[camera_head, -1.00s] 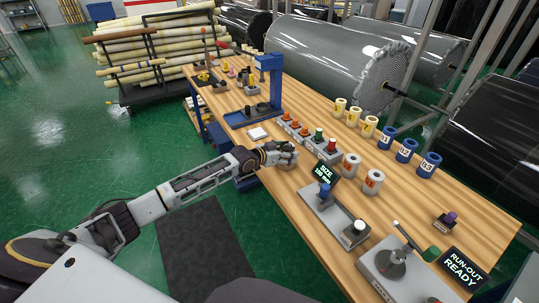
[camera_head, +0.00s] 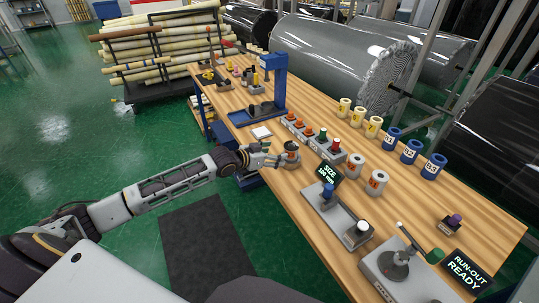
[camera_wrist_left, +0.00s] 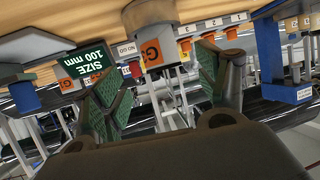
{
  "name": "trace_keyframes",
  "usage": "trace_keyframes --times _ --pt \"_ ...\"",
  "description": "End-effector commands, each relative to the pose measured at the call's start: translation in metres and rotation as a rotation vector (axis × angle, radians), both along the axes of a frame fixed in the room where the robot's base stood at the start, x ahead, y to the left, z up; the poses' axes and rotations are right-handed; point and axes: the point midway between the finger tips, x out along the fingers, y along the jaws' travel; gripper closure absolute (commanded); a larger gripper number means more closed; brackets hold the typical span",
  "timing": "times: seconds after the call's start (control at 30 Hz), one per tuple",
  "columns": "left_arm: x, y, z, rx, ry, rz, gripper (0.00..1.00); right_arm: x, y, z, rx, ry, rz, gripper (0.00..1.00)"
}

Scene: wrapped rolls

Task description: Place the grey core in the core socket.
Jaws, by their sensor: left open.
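A grey core (camera_head: 291,156) stands upright on the bench just right of my left gripper (camera_head: 272,157) in the head view. The left wrist view is upside down; there a grey core with an orange label (camera_wrist_left: 148,35) sits ahead, beyond the fingertips. My left gripper (camera_wrist_left: 163,78) is open, its green-padded fingers apart and empty. Two more grey cores with orange labels, one (camera_head: 355,166) and another (camera_head: 376,183), stand farther right. I cannot tell for certain which fixture holds the core socket. My right gripper is not in view.
The SIZE 100 mm display (camera_head: 329,173) and grey fixture (camera_head: 336,215) lie right of the core. A row of orange-topped gauges (camera_head: 300,127) stands behind it. A run-out device (camera_head: 400,262), blue stand (camera_head: 279,80), and yellow (camera_head: 357,115) and blue cores (camera_head: 411,151) share the bench.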

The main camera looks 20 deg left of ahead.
Motion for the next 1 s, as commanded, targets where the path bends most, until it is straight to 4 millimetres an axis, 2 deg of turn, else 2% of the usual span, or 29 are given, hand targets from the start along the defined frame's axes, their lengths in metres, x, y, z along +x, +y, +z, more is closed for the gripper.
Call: trace_keyframes --times 0.2,0.4,1.0 --pt "-0.012 0.006 0.005 0.002 0.000 -0.001 0.26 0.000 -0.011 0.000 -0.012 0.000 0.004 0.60" --pt "-0.016 0.007 0.008 0.001 -0.001 -0.002 0.26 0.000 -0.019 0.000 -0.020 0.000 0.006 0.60" --pt "-0.017 0.008 0.008 0.001 -0.001 -0.002 0.26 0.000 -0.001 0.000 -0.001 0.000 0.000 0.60"
